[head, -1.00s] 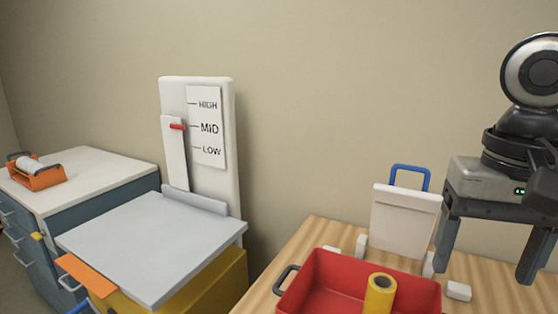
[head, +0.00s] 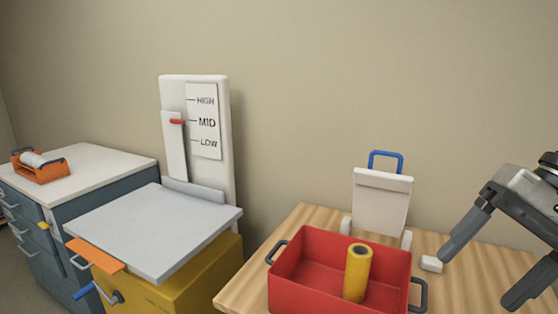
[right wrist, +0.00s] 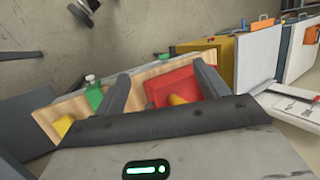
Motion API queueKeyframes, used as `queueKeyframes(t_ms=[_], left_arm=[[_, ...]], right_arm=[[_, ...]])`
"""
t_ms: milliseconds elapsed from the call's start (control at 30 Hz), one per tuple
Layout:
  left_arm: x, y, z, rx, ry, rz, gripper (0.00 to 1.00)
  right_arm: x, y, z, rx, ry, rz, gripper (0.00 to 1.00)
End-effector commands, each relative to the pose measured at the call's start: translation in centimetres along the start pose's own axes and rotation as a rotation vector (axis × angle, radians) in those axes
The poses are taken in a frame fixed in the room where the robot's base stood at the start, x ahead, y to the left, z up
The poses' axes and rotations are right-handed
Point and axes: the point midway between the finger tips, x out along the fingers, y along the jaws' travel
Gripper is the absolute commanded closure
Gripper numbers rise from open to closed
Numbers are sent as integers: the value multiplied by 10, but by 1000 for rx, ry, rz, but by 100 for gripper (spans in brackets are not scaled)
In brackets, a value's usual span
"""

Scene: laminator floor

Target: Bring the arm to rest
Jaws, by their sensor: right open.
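My right gripper (head: 482,272) is at the right edge of the head view, above the wooden table. Its two dark fingers are spread apart with nothing between them. In the right wrist view the same open fingers (right wrist: 162,93) point toward the table, with the red tray beyond them. The left gripper is in neither view.
A red tray (head: 300,282) with a yellow roll (head: 357,272) standing in it is on the wooden table (head: 238,291). A white part with a blue handle (head: 382,200) stands behind. A grey-topped lift (head: 155,230) and a drawer cabinet (head: 100,172) are left.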

Motion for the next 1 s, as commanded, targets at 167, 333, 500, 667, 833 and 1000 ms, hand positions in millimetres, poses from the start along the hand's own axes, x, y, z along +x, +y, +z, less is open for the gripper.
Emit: queueKeyframes(t_ms=[167, 333, 500, 667, 833, 1000], left_arm=[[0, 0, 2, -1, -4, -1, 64], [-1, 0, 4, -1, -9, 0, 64], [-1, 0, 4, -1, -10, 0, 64], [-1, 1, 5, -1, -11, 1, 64], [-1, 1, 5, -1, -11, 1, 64], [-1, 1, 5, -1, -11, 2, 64]], right_arm=[[10, 14, -2, 92, -121, -326, 27], [22, 22, -2, 171, -225, -612, 27], [31, 26, -1, 226, -297, -808, 27], [38, 28, 0, 266, -350, -950, 27], [45, 28, 2, 303, -399, -1084, 27], [91, 38, -28, 335, -209, -1000, 27]])
